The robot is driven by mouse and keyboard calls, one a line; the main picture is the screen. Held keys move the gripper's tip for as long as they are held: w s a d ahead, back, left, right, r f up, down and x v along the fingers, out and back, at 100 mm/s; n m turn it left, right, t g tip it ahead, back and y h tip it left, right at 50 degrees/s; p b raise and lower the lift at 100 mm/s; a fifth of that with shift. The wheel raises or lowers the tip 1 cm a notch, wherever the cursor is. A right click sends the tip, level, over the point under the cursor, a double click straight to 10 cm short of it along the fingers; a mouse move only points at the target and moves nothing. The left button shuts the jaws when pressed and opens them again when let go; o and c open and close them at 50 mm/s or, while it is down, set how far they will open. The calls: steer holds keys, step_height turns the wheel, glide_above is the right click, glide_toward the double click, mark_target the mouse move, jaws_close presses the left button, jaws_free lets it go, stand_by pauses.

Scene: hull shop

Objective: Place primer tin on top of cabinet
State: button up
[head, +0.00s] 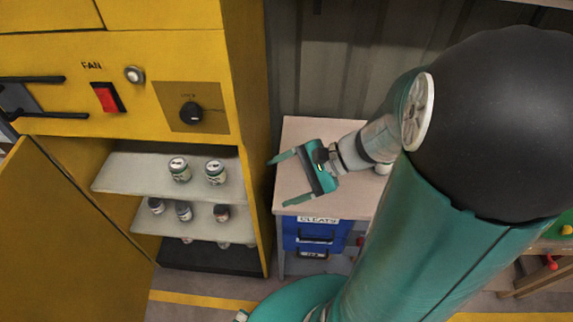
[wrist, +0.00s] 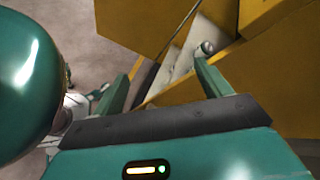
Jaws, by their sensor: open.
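The yellow cabinet (head: 160,58) stands at the left in the head view with its lower door open. Two small pale tins with dark labels, one (head: 179,170) and another (head: 215,172), stand on its upper shelf. Several more stand on the lower shelf; labels are too small to tell which is the primer tin. My gripper (head: 279,181) is open and empty, right of the cabinet opening and over the small bench. In the wrist view, one tin (wrist: 207,47) shows on a shelf beyond my right finger. The cabinet's top is not clearly visible.
The open door (head: 65,245) spreads at the lower left. A pale-topped bench (head: 300,135) with blue drawers (head: 315,233) marked CLEATS stands right of the cabinet. A small white object (head: 383,168) on it is partly hidden by my arm. A red switch (head: 107,97) and knob mark the cabinet front.

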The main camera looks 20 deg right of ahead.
steer(key=s+a+r+n+t+h, duration=0.1)
steer(key=s+r+n+h, duration=0.4)
steer(key=r+n+h, duration=0.6)
steer(key=a+n, duration=0.1)
steer(key=n, duration=0.2)
steer(key=shift+r, duration=0.35)
steer(key=shift+s+a, duration=0.1)
steer(key=shift+c, duration=0.5)
